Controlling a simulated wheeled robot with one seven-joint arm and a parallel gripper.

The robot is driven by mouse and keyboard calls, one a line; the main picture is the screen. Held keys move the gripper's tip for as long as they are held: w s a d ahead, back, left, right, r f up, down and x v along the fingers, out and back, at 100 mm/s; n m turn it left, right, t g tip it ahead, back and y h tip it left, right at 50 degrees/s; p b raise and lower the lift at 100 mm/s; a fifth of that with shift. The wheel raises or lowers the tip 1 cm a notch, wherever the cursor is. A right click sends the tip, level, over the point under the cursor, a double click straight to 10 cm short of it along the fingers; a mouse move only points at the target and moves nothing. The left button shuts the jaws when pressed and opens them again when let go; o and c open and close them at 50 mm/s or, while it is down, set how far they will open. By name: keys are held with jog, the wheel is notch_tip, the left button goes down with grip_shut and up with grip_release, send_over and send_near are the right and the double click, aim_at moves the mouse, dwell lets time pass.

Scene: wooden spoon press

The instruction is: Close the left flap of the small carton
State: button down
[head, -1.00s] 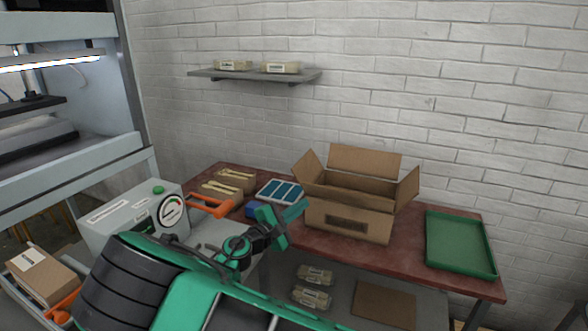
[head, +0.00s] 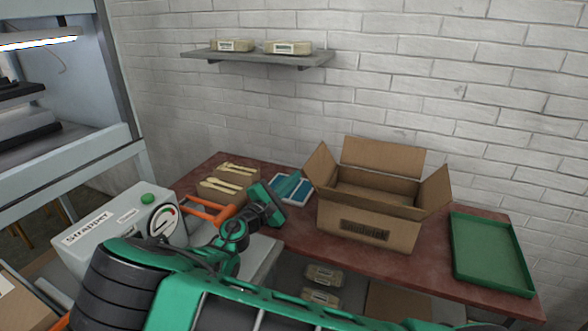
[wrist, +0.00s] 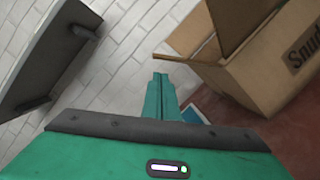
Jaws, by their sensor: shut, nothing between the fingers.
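The small carton (head: 367,231) is an open brown cardboard box on the red table. Its left flap (head: 320,166) stands up and leans outward; the back flap (head: 383,160) and right flap (head: 435,190) are also raised. In the wrist view the carton (wrist: 265,75) is at upper right, with the left flap (wrist: 188,52) seen nearly edge-on, jutting left. My green gripper (head: 292,187) is left of the carton, close to the left flap. Its fingers (wrist: 160,78) are together and empty, just below the flap's outer edge in the wrist view. I cannot tell whether they touch it.
Wooden utensils (head: 221,187) on the table and an orange-handled strapper (head: 108,232) are at left. A green tray (head: 488,255) is at right. A wall shelf (head: 255,57) holds packs.

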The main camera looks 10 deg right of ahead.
aim_at(321, 166)
jog(key=x, duration=0.8)
jog(key=shift+w, duration=0.55)
jog(key=shift+r, duration=0.1)
